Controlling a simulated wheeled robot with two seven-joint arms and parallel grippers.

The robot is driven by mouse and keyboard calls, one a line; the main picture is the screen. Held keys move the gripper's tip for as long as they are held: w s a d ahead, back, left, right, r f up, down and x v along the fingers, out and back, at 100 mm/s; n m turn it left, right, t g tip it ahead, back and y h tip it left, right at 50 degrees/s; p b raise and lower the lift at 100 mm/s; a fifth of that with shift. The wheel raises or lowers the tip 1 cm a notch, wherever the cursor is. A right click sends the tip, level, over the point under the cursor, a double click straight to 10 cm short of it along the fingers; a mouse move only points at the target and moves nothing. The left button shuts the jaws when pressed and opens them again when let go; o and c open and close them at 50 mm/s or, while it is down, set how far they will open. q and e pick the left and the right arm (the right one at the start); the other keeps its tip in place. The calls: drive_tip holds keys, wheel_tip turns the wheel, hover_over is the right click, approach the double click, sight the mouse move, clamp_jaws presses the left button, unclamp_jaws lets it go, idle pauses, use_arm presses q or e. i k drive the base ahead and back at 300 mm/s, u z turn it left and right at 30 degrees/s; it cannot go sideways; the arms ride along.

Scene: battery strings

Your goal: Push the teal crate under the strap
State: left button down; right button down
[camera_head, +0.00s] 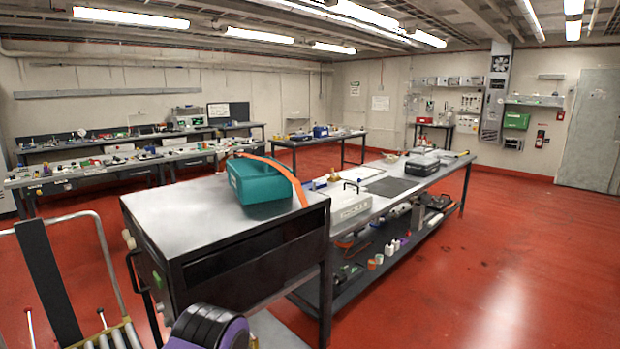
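The teal crate (262,188) sits on the bare metal top of a dark-framed cabinet, near its right back part. An orange strap (285,171) runs from behind the crate's back left corner along its back and right side, curving down at the right end near the cabinet's edge. I cannot tell whether the strap touches the crate or stands clear of it. Neither my left nor my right gripper shows in this view.
The cabinet top (180,215) is clear left of and in front of the crate. A long workbench (395,187) with a white case (349,200) and a black case (421,170) adjoins behind it. A cart handle (107,255) stands at the left. Red floor is open at right.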

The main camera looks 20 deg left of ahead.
sight(253, 181)
drive_tip(key=u, duration=0.3)
drive_tip(key=i, duration=0.8)
drive_tip(key=u, duration=0.6)
